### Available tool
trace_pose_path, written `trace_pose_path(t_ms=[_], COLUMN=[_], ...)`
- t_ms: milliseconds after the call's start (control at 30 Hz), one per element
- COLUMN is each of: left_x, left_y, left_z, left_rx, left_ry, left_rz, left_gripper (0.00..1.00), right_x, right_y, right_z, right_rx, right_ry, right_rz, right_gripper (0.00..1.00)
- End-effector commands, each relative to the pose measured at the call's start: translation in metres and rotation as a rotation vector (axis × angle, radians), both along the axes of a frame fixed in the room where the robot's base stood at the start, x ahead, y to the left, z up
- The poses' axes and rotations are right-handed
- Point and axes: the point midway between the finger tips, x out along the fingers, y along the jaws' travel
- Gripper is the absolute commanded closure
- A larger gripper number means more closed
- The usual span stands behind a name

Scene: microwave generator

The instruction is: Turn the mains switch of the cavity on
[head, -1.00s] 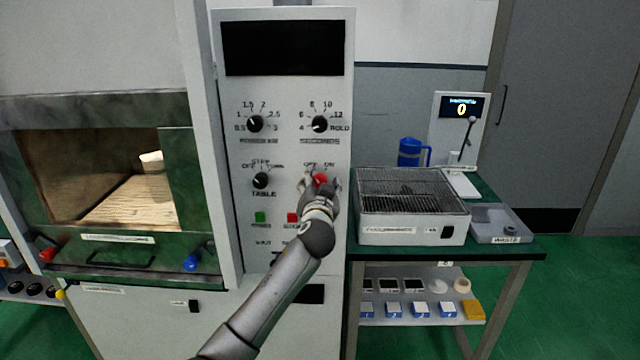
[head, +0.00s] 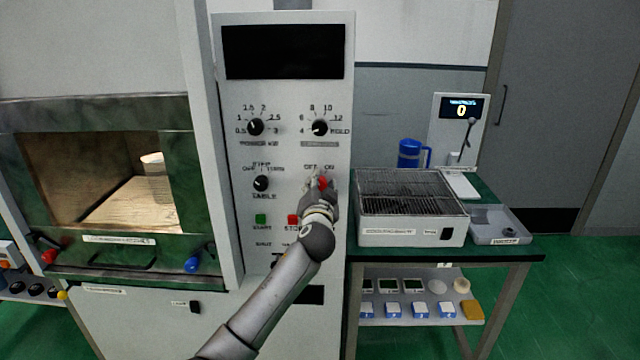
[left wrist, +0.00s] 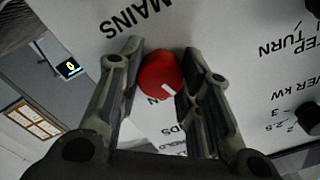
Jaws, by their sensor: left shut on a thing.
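The mains switch is a red round knob (head: 322,184) below the OFF and ON labels on the pale control panel (head: 232,195). My left gripper (head: 318,188) is at this knob, its fingers partly covering it in the head view. In the left wrist view the red knob (left wrist: 160,75) sits between the two fingers (left wrist: 158,92), and the gripper is shut on it. A white line on the knob points to the lower right of that view. The fingers hide the labels there, so I cannot tell which one it faces. My right gripper is not in view.
Black dials (head: 319,128) sit above the red knob, and the black TABLE knob (head: 261,184) is to its left. A green button (head: 260,219) and a red STOP button (head: 293,219) lie below. A bench with a grated box (head: 395,233) stands to the right.

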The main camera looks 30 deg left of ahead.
Motion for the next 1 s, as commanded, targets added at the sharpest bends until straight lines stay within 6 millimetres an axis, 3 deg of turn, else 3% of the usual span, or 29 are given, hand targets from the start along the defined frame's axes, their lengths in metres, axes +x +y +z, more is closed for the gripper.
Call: trace_pose_path(t_ms=[600, 1000], left_x=[0.0, 0.001], left_y=[-0.001, -0.002], left_z=[0.001, -0.001], left_rx=[0.484, 0.681], left_ry=[0.298, 0.419], left_rz=[-0.002, -0.003], left_gripper=[0.91, 0.91], right_x=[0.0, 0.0], right_y=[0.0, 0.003], right_z=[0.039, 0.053], right_rx=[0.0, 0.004], right_ry=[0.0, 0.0], right_rz=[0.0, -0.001], right_gripper=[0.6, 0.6])
